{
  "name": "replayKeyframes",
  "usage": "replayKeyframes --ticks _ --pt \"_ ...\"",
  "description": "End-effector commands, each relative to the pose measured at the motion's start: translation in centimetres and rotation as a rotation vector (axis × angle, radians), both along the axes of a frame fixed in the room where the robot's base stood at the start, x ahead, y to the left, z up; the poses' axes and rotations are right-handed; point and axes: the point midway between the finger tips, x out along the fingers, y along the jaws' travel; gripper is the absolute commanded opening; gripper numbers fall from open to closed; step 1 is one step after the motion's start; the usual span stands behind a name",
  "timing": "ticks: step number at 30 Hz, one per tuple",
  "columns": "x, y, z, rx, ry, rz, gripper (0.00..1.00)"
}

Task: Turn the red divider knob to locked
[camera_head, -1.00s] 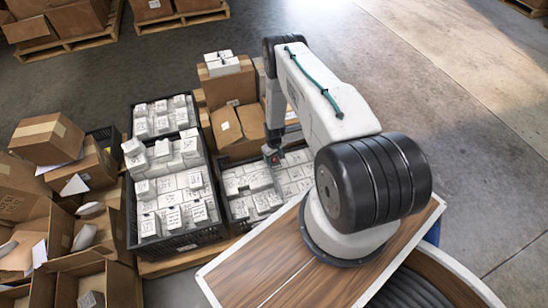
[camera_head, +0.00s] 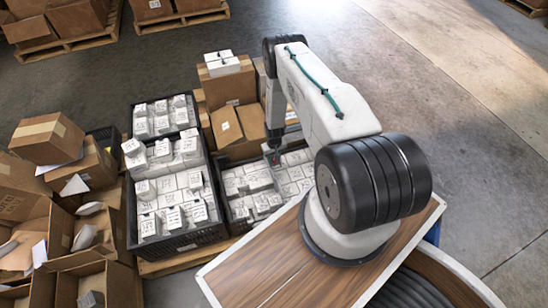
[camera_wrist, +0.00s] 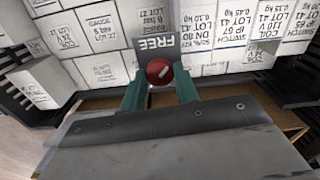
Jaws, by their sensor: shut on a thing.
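The red knob (camera_wrist: 159,71) is in the upper middle of the wrist view, with a short pale mark on its face. Behind it stands a dark grey plate (camera_wrist: 152,49) whose word FREE appears upside down. My gripper (camera_wrist: 160,86) has its two teal fingers on either side of the knob and is shut on it. In the head view my gripper (camera_head: 272,158) is low among the white boxes at the right crate, and the knob is too small or hidden to make out there. No word for locked is readable.
White labelled boxes (camera_head: 255,180) fill the black crate around my gripper. A taller-stacked black crate (camera_head: 184,241) stands to its left. Brown cartons (camera_head: 235,85) stand behind, and open cartons (camera_head: 80,240) lie at far left. Concrete floor (camera_head: 470,110) is clear at right.

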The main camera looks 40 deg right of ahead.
Motion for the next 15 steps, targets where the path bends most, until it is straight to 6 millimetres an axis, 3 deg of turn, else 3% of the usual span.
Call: replayKeyframes --ticks 15 --pt "-0.01 0.03 0.03 0.000 0.001 -0.488 0.08"
